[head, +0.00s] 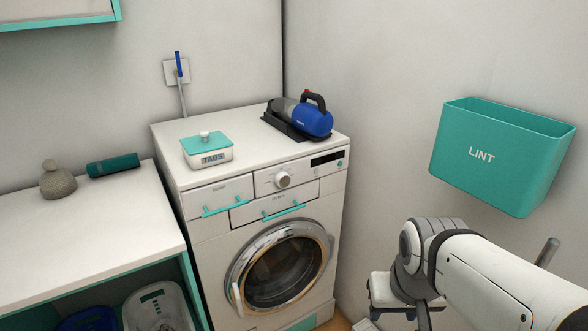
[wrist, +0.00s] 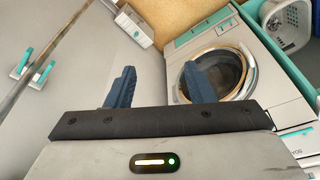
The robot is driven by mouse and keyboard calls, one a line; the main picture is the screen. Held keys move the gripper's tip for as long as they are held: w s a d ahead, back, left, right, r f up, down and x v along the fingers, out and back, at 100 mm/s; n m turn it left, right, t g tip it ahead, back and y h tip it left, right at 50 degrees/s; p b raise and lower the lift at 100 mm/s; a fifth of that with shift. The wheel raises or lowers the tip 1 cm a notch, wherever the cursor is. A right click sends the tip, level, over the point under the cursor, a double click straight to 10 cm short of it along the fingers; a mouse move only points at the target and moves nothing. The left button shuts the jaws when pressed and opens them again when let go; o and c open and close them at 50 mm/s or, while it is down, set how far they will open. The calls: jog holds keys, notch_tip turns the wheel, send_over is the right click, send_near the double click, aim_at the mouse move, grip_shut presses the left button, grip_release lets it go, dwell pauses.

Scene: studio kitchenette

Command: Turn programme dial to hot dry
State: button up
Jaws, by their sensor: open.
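The programme dial (head: 283,179) is a round, pale knob on the upper front panel of the white front-loading machine (head: 214,248) in the head view. It sits left of a dark display (head: 327,158). The dial's markings are too small to read. I cannot make out the dial in the wrist view. My gripper (wrist: 158,76) is open, with two blue fingers apart and nothing between them. In the head view my arm is at the lower right, well apart from the dial; the fingertips are not clear there. The wrist view shows a round glass door (wrist: 222,68) beyond the fingers.
A TABS box (head: 207,154) and a blue handheld vacuum (head: 312,121) stand on the machine. Teal handles (head: 284,212) stick out below the dial. A teal LINT bin (head: 499,157) hangs on the right wall. A counter (head: 85,235) adjoins at left.

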jog(key=shift+o, duration=1.4)
jog(key=w+d+t, duration=0.2)
jog(key=w, duration=0.6)
jog(key=shift+f+n+b, duration=0.2)
jog(key=shift+n+b, duration=0.2)
jog(key=shift+b, duration=0.05)
jog(key=shift+o, duration=0.5)
jog(key=w+a+n+t+b, duration=0.2)
jog(key=w+t, duration=0.3)
jog(key=w, duration=1.2)
jog(key=n+t+y+b, duration=0.35)
jog(key=n+y, duration=0.35)
jog(key=y, duration=0.5)
send_near(285, 181)
jog(key=a, duration=0.1)
jog(key=shift+t, duration=0.35)
jog(key=p+x, duration=0.1)
jog(key=x, duration=0.6)
jog(key=shift+w+a+f+p, duration=0.1)
jog(key=shift+w+f+p, duration=0.1)
jog(key=shift+w+p, duration=0.2)
jog(key=shift+c, duration=0.2)
